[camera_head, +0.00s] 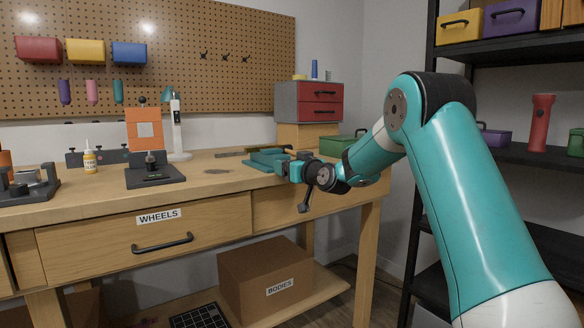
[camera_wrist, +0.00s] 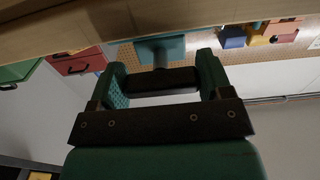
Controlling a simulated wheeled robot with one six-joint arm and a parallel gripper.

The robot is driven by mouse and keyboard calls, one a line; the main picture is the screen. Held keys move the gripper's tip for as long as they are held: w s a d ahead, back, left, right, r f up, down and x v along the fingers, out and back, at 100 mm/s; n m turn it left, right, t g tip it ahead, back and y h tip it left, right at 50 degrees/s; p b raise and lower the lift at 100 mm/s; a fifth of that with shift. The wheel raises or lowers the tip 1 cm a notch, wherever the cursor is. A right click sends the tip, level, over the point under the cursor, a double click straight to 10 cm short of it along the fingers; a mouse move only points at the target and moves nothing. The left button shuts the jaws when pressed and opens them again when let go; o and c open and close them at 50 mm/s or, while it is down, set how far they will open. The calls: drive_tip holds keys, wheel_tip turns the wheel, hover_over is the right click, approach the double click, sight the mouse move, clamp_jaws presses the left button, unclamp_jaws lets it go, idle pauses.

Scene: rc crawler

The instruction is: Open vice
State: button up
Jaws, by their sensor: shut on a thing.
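The teal vice (camera_head: 266,158) sits on the right end of the wooden workbench. Its dark handle (camera_head: 304,205) hangs in front of the bench edge, tilted, with a knob at its lower end. My gripper (camera_head: 313,174) is at the handle, just off the bench front. In the wrist view my gripper (camera_wrist: 162,82) has its two green fingers at either end of a dark bar, the vice handle (camera_wrist: 158,80), and is shut on it. A shaft runs from the bar to the teal vice body (camera_wrist: 160,46). The vice jaws are partly hidden in the head view.
The workbench (camera_head: 220,184) has a drawer labelled WHEELS (camera_head: 100,248). A grey and red drawer box (camera_head: 309,102) and a green box (camera_head: 338,144) stand behind the vice. A dark shelf rack (camera_head: 428,150) stands at right. A cardboard box (camera_head: 265,275) sits below.

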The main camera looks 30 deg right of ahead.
drive_tip(key=o, duration=0.9)
drive_tip(key=s, duration=0.5)
drive_tip(key=s+b, duration=0.1)
drive_tip(key=s, duration=0.5)
drive_tip(key=s+b, duration=0.1)
drive_tip(key=s, duration=0.5)
drive_tip(key=shift+s+d, duration=0.2)
drive_tip(key=shift+d, duration=0.1)
drive_tip(key=shift+a, duration=0.1)
